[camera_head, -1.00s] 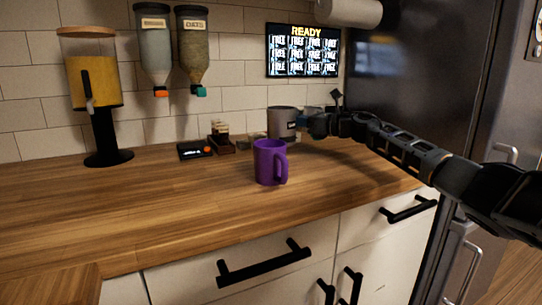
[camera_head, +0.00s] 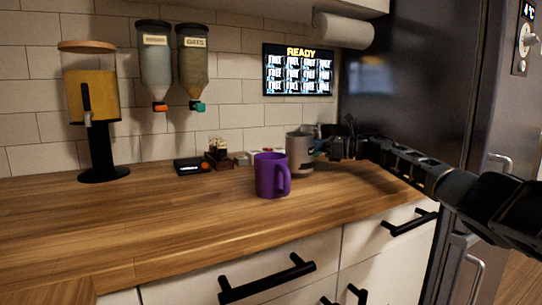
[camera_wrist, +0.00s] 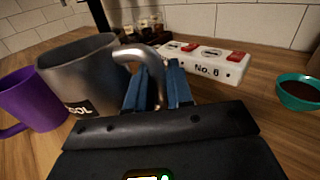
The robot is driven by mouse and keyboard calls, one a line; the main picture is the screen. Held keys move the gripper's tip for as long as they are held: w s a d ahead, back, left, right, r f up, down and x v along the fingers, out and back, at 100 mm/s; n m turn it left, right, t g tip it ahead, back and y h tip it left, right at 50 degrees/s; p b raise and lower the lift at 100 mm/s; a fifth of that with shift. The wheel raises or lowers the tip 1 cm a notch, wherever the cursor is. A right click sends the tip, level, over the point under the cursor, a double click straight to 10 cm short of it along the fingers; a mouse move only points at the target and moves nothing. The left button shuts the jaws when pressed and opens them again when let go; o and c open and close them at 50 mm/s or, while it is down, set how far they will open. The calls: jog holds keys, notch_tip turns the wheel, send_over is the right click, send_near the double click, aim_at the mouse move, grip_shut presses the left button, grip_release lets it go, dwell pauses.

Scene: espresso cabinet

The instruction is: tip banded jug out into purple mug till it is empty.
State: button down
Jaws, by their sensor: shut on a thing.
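The purple mug (camera_head: 267,177) stands upright on the wooden counter, its handle toward the right; it also shows at the left edge of the wrist view (camera_wrist: 28,100). The grey jug (camera_head: 298,148) with a dark label band is behind and to the right of the mug, roughly upright. In the wrist view the jug (camera_wrist: 88,75) partly covers the mug. My gripper (camera_wrist: 158,88) is shut on the jug's curved handle, a blue finger on either side. I cannot tell whether the jug's base touches the counter. The insides of the jug and mug are hidden.
A white power strip (camera_wrist: 203,62) and a teal bowl (camera_wrist: 299,94) of dark contents lie beyond my gripper. A black scale (camera_head: 190,166), dispensers (camera_head: 155,60) and a yellow drink tank (camera_head: 92,95) are further left. The dark fridge (camera_head: 415,80) bounds the right. The front counter is clear.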

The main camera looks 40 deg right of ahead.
jog(key=a+r+n+p, duration=0.1)
jog(key=r+p, duration=0.1)
jog(key=a+r+n+p, duration=0.1)
jog(key=r+n+p, duration=0.1)
jog(key=s+a+r+n+p, duration=0.1)
jog(key=r+p, duration=0.1)
jog(key=p, duration=0.1)
jog(key=shift+a+r+g+h, duration=0.1)
jog(key=shift+a+g+h, duration=0.2)
jog(key=shift+g, duration=0.1)
jog(key=s+a+r+n+h+p, duration=0.1)
jog(key=a+r+n+p, duration=0.4)
jog(key=p, duration=0.8)
jog(key=shift+s+a+r+n+h, duration=0.2)
jog(key=shift+a+r+n+h, duration=0.2)
jog(key=shift+r+n, duration=0.6)
jog(key=shift+s+a+r+n+g+p, duration=0.15)
jog(key=shift+a+r+n+g+p, duration=0.4)
jog(key=shift+p, duration=1.25)
